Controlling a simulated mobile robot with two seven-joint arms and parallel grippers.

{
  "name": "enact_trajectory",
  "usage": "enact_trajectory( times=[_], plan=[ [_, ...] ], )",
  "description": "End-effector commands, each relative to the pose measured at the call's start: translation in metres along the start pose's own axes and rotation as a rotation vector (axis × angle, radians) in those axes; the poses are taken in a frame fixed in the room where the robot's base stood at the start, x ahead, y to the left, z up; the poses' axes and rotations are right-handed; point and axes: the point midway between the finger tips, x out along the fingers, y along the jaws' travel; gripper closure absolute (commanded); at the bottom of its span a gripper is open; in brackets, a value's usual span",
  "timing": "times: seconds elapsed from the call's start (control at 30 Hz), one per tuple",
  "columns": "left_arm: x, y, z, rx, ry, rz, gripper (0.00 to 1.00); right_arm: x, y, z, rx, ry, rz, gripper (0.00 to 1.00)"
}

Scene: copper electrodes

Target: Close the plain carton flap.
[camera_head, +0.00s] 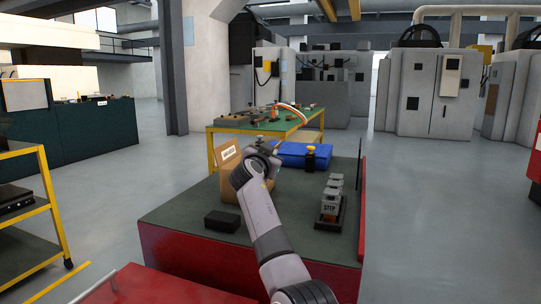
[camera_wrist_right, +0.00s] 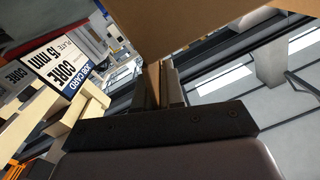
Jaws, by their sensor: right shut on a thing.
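The brown carton (camera_head: 226,187) stands on the green top of the red bench, partly hidden behind my right arm. A raised brown flap with a white label (camera_head: 228,152) shows at its upper left. My right gripper (camera_head: 265,148) is at the carton's top right, small and partly covered by its own wrist. In the right wrist view my right gripper (camera_wrist_right: 168,85) is shut on a thin brown carton flap (camera_wrist_right: 153,78) seen edge-on. A wide brown carton panel (camera_wrist_right: 210,25) fills the top of that view. My left gripper is not in view.
A black block (camera_head: 222,221) lies in front of the carton. A blue case (camera_head: 300,156) lies behind it, and grey stepped blocks (camera_head: 331,200) stand to the right. A printed job card (camera_wrist_right: 62,70) shows in the right wrist view.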

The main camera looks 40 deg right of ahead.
Motion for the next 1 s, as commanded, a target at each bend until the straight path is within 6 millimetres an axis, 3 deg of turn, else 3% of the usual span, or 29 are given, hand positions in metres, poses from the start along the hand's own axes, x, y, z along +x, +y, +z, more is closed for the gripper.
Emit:
enact_trajectory(
  times=[0.7, 1.0],
  plan=[
    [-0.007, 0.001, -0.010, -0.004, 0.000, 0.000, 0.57, 0.000, -0.021, 0.002, -0.468, 0.001, 0.000, 1.00],
    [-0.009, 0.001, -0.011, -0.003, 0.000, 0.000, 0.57, 0.000, -0.025, 0.005, -0.571, 0.002, 0.000, 1.00]
  ],
)
